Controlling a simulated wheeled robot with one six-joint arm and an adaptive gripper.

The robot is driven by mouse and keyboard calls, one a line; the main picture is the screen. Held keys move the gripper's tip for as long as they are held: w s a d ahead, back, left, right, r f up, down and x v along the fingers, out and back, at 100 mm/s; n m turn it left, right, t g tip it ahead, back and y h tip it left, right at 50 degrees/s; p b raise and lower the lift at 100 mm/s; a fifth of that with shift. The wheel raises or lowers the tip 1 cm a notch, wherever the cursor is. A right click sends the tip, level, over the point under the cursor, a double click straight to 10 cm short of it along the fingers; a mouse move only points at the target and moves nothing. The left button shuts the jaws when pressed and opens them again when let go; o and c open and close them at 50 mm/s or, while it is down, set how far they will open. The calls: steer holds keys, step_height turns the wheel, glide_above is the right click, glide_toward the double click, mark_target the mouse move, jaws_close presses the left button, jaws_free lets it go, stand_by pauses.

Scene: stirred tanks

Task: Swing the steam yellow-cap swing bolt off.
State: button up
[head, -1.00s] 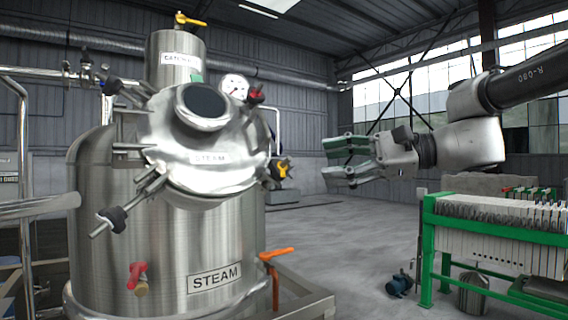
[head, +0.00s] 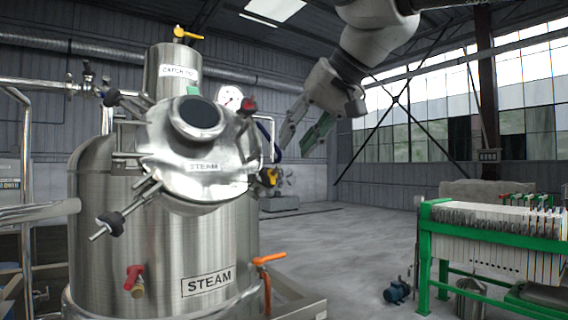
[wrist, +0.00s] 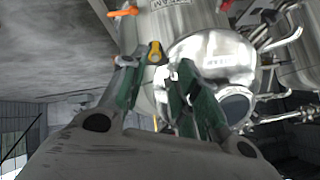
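The steam tank (head: 160,245) stands at the left with its round steel lid (head: 190,150), labelled STEAM. The yellow-cap swing bolt (head: 270,177) sits at the lid's right edge, and its yellow cap also shows in the wrist view (wrist: 155,52). My gripper (head: 296,146) points down, above and slightly right of the yellow cap, apart from it in the head view. In the wrist view its green-padded fingers (wrist: 153,70) are spread with nothing between them. The yellow cap shows just beyond the left fingertip. The bolt's lower part is partly hidden.
A red-cap bolt (head: 249,105) is at the lid's upper right, and black-knobbed bolts (head: 110,224) line its left side. A pressure gauge (head: 229,97) stands behind. An orange-handled valve (head: 268,260) is low right.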

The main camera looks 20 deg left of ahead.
mark_target(279, 165)
steer(key=x, duration=0.7)
steer(key=shift+w+a, duration=0.15)
steer(key=shift+w, duration=0.4)
steer(key=shift+c, duration=0.3)
jaws_close()
